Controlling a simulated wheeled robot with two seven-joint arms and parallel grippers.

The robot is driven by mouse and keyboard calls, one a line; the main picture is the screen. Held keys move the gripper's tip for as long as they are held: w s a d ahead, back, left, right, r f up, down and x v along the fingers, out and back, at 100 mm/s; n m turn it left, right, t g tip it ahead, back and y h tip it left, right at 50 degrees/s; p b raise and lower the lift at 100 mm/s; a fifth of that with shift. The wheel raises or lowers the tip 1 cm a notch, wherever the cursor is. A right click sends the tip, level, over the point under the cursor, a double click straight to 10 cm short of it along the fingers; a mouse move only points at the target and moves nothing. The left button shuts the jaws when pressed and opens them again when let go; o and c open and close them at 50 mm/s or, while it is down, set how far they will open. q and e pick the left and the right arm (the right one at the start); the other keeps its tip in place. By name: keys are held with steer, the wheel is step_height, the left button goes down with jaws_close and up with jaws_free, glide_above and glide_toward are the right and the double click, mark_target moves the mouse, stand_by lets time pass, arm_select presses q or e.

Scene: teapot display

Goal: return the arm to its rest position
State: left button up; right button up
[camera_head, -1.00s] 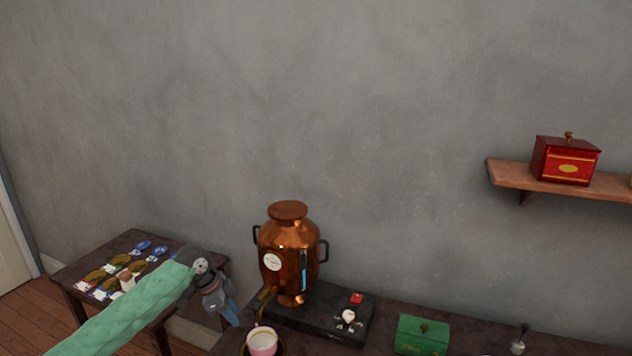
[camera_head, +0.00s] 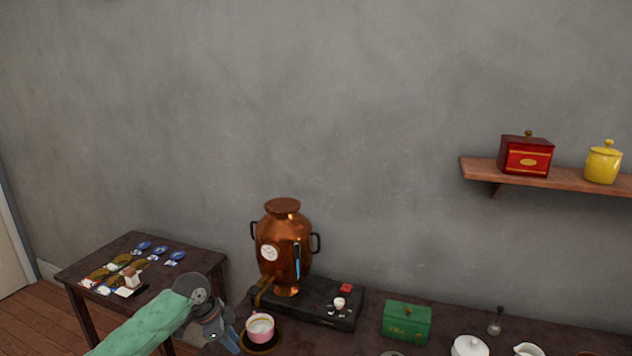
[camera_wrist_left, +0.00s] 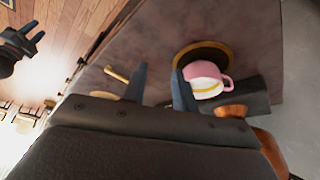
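My left arm, in a green sleeve, comes in from the lower left in the head view. Its gripper (camera_head: 226,342) is low, left of a pink cup (camera_head: 261,328) on a dark saucer with a gold rim. In the left wrist view the two fingers of this gripper (camera_wrist_left: 159,80) stand apart with nothing between them. The pink cup (camera_wrist_left: 204,82) and its saucer (camera_wrist_left: 186,54) lie just beyond the fingertips, apart from them. What looks like my right gripper (camera_wrist_left: 36,32) shows at the upper left of that view, its two prongs apart and empty.
A copper urn (camera_head: 283,240) stands on a black base (camera_head: 318,312) behind the cup. A green box (camera_head: 406,322) and white dishes (camera_head: 469,346) are to the right. A shelf (camera_head: 480,172) holds red and yellow containers.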

arm_select(q)
steer(key=s+d+f+n+t, duration=0.1)
steer(key=s+d+f, duration=0.2)
steer(key=s, duration=0.3)
steer(key=s+d+f+n, duration=0.2)
steer(key=s+d+f, duration=0.15)
steer(key=s, duration=0.25)
steer(key=s+d+f+n+t, duration=0.1)
steer(key=s+d+f, duration=0.1)
steer(key=s+f, duration=0.3)
steer(key=s+a+n+y, duration=0.2)
steer(key=s+a+n, duration=0.2)
steer(key=s, duration=0.7)
steer(key=s+a+n+y, duration=0.2)
steer(key=s+a+n, duration=0.25)
steer(key=s, duration=0.65)
steer(key=s+d+f, duration=0.1)
steer(key=d+f, duration=0.2)
steer(key=f, duration=0.6)
steer(key=s+d+f+g, duration=0.1)
steer(key=d+f, duration=0.2)
steer(key=f, duration=0.7)
steer(key=shift+d+g+h, duration=0.2)
steer(key=shift+g+h, duration=0.1)
steer(key=shift+h, duration=0.1)
arm_select(e)
steer(key=shift+s+f, duration=0.1)
steer(key=shift+s, duration=0.3)
